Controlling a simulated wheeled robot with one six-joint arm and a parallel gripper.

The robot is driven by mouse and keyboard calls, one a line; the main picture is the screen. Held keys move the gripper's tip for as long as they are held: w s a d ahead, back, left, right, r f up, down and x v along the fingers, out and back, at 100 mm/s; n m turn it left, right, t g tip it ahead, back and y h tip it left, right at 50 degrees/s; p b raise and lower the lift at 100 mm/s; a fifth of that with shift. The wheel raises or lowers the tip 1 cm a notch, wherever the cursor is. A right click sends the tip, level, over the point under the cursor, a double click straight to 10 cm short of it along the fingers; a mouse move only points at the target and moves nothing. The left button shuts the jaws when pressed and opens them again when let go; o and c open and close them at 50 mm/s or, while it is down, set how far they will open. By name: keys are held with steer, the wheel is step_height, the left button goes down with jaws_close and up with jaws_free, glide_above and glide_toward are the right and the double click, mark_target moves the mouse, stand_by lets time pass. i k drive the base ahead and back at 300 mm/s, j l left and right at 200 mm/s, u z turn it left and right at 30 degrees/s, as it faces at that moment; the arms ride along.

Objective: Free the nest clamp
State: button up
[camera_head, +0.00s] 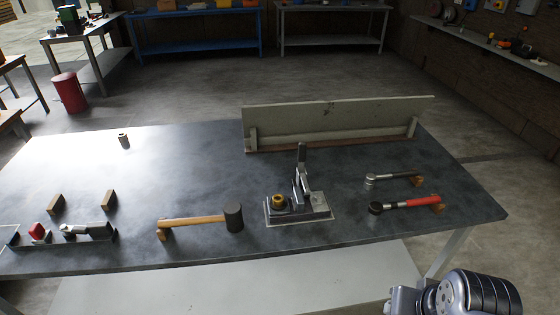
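The nest clamp (303,190) stands on a light metal base plate (318,215) near the front middle of the dark workbench. Its lever (301,154) points nearly straight up. A round yellow-and-dark part (278,202) sits at the left of the plate, beside the clamp. Whether the clamp presses on that part is too small to tell. Part of my arm shows at the lower right, in front of the bench. My gripper's fingers are not in view.
A mallet (232,217) lies left of the clamp. A ratchet-like tool (377,207) with a red handle and another tool (372,180) lie right. A raised panel (335,118) stands behind. Small blocks (108,200) and a tool row (95,231) are at left.

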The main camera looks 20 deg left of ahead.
mark_target(302, 146)
steer(key=i+j+u, duration=0.2)
steer(key=i, duration=0.3)
steer(key=i+u, duration=0.2)
steer(key=i, duration=0.25)
